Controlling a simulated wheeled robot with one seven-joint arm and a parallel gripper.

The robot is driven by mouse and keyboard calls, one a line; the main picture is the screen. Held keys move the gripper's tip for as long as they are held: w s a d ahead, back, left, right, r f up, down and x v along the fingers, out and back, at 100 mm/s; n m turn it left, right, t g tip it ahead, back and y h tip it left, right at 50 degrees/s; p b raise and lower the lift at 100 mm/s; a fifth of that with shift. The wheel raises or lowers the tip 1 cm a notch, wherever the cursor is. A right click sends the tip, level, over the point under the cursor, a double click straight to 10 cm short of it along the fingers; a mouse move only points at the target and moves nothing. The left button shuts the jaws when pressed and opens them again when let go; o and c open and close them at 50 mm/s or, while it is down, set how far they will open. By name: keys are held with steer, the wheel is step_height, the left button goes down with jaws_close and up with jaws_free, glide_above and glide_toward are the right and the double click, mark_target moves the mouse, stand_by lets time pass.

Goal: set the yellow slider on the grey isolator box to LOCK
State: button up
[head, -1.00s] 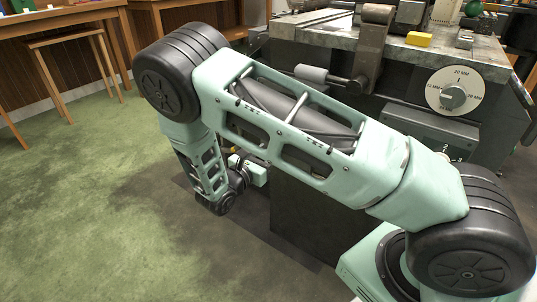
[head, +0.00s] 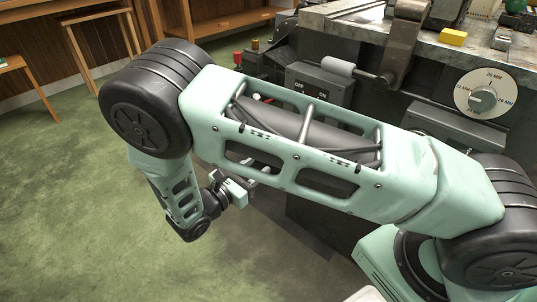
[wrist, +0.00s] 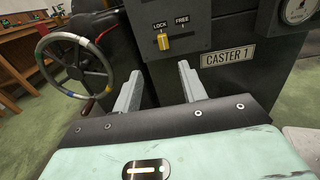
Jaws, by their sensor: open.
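The yellow slider (wrist: 163,42) is on the grey isolator box (wrist: 196,40) in the wrist view. It stands below the word LOCK, to the left of the word FREE. My gripper (wrist: 160,71) is open and empty, its two grey fingers apart. In the picture the fingertips lie below the slider, one to each side of it, and no contact shows. In the head view my gripper (head: 236,190) is small, low beside the machine and partly hidden by my arm; the slider cannot be made out there.
A handwheel (wrist: 76,65) is left of the box in the wrist view. In the head view, an OFF/ON box (head: 318,84) and a dial (head: 486,95) are on the machine. Green floor is open at the left.

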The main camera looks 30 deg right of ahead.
steer(key=shift+v, duration=1.35)
steer(key=shift+r, duration=0.1)
steer(key=s+a+r+m+g+y, duration=0.3)
steer(key=s+r+m+y, duration=0.5)
steer(key=s, duration=0.4)
steer(key=s+a+r+m+g+y, duration=0.25)
steer(key=s+r+m+y, duration=0.35)
steer(key=s+r+y, duration=0.4)
step_height(320, 180, up, 28)
steer(key=s+p, duration=0.1)
steer(key=p, duration=2.8)
steer(key=shift+g, duration=0.35)
steer(key=shift+s, duration=0.1)
